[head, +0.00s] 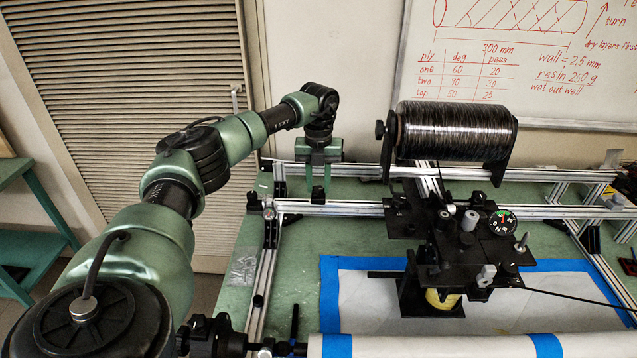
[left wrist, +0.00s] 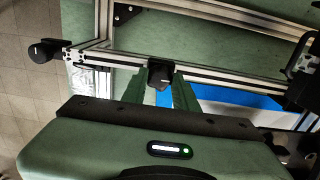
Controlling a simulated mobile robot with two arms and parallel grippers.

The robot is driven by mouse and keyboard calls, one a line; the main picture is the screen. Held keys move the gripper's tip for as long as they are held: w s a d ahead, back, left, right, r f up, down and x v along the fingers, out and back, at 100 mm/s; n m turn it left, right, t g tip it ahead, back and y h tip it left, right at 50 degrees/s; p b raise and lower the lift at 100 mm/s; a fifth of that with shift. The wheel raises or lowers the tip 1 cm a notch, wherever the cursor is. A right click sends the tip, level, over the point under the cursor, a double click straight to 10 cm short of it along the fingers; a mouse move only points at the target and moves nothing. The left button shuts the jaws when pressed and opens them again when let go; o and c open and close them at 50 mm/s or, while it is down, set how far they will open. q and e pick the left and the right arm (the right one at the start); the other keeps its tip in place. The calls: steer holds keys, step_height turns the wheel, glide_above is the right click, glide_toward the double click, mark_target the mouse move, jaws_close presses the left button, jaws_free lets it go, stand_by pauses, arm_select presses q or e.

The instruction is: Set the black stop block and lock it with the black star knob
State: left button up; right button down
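The black stop block (left wrist: 160,74) sits on the silver front rail in the left wrist view. My left gripper (head: 318,190) points down at this rail, left of the black carriage in the head view. In the left wrist view its two green fingers (left wrist: 160,90) stand apart, one on either side of the block. I cannot tell whether they press on it. A black knob (left wrist: 45,52) is at the rail's left end; it also shows in the head view (head: 253,198). I cannot tell whether it is the star knob. My right gripper is out of view.
The black carriage (head: 465,240) with a dial and several knobs stands right of the gripper. A black tow spool (head: 457,131) is mounted above it. A white mandrel (head: 440,345) with blue bands crosses the front. The rail between gripper and carriage looks clear.

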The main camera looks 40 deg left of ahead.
arm_select(q)
jaws_close()
steer(key=m+p, duration=0.1)
steer(key=m, duration=0.2)
steer(key=shift+r, duration=0.1)
steer(key=m, duration=0.4)
steer(key=shift+m, duration=0.3)
steer(key=m, duration=0.4)
steer(key=shift+m, duration=2.5)
